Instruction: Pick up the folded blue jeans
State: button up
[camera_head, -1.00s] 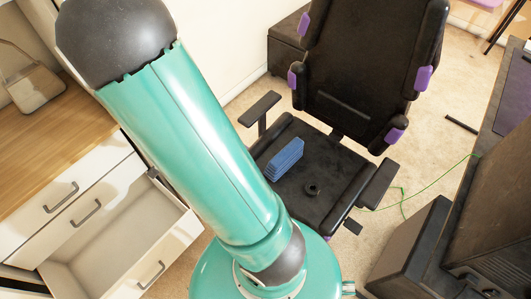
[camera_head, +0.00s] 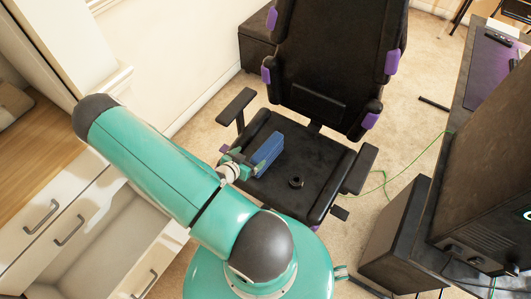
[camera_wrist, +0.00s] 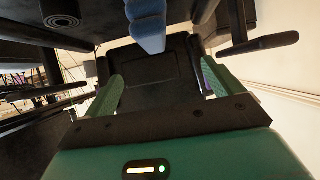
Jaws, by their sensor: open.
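The folded blue jeans (camera_head: 268,153) stand as a small blue stack on the black chair seat (camera_head: 325,160), near its left side. My gripper (camera_head: 240,162) is at the left edge of the seat, just left of the jeans, and partly hides their lower left side. In the wrist view, the jeans (camera_wrist: 146,24) show at the top centre, beyond the fingertips. The two green fingers of my gripper (camera_wrist: 163,80) are spread apart with nothing between them. Whether a finger touches the jeans cannot be told.
A black ring-shaped object (camera_head: 296,182) lies on the seat, right of the jeans. The chair's armrests (camera_head: 237,104) and backrest (camera_head: 325,60) surround the seat. An open drawer (camera_head: 115,245) is at left. A desk with a monitor (camera_head: 490,190) stands at right.

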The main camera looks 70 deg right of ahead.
aim_at(265, 146)
jog(key=x, duration=1.1)
jog(key=shift+s+d+f, duration=0.1)
jog(key=shift+d+f, duration=0.1)
jog(key=shift+d, duration=0.1)
jog(key=c, duration=1.8)
